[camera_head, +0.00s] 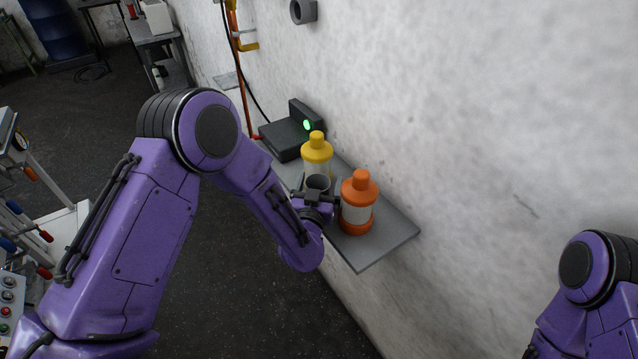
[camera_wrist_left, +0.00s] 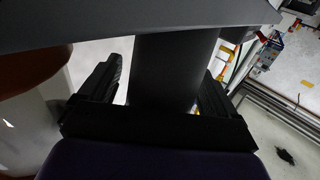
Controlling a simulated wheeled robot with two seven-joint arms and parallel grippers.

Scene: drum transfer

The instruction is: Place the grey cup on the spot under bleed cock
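The grey cup (camera_head: 317,183) stands on the wall shelf between a yellow-topped bottle and an orange-topped bottle. My left gripper (camera_head: 321,197) is at the cup, with its fingers on either side. In the left wrist view the cup (camera_wrist_left: 172,72) is a dark cylinder between the two spread fingers, with a light gap beside the left finger. The gripper looks open around the cup. A pipe with yellow fittings (camera_head: 246,46) runs down the wall farther back; I cannot tell which part is the bleed cock. My right gripper is out of view.
The orange bottle (camera_head: 358,204) is close beside my left gripper, and the yellow bottle (camera_head: 317,152) is just behind the cup. A dark device with a green light (camera_head: 288,136) sits farther back on the shelf (camera_head: 385,236). The shelf's near end is bare.

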